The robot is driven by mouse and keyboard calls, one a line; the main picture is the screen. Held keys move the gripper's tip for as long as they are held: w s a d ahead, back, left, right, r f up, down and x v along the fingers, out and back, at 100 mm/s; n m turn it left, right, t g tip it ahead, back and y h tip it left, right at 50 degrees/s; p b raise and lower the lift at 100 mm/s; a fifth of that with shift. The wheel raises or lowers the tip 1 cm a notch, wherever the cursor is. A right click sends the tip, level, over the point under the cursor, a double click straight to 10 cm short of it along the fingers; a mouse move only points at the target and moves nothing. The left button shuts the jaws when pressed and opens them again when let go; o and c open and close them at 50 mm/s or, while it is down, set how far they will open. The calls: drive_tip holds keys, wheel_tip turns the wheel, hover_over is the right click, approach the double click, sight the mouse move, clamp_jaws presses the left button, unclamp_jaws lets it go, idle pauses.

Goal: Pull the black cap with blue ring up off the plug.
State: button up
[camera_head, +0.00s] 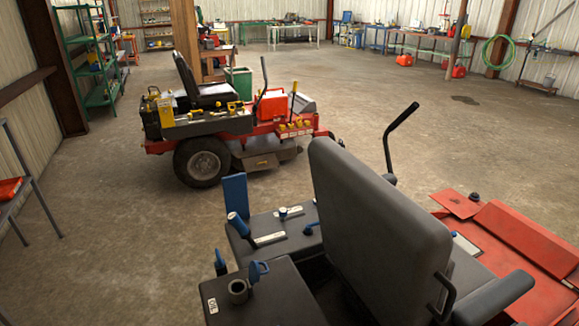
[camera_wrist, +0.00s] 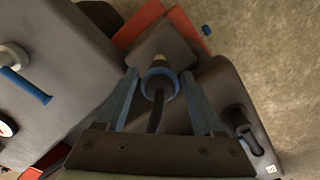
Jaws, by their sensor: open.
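In the wrist view, the black cap with blue ring (camera_wrist: 159,84) sits between the two blue fingers of my gripper (camera_wrist: 163,92). The ring faces the camera, and a black lead curves from it toward the palm. A small pale part, perhaps the plug (camera_wrist: 159,59), shows just beyond the ring; most of it is hidden. My gripper is open, one finger on each side of the cap, with gaps that seem to remain.
In the head view, a black mower seat (camera_head: 375,235) stands in front, beside a dark box (camera_head: 262,303) with a blue-handled filler. A red mower (camera_head: 285,126) stands behind. Concrete floor (camera_head: 110,225) is clear at left. In the wrist view, a dark housing (camera_wrist: 65,50) lies left.

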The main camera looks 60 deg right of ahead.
wheel_tip(320, 180, up, 13)
drive_tip(key=p, duration=0.1)
drive_tip(key=shift+p, duration=0.3)
drive_tip(key=shift+f, duration=0.1)
idle(0.3)
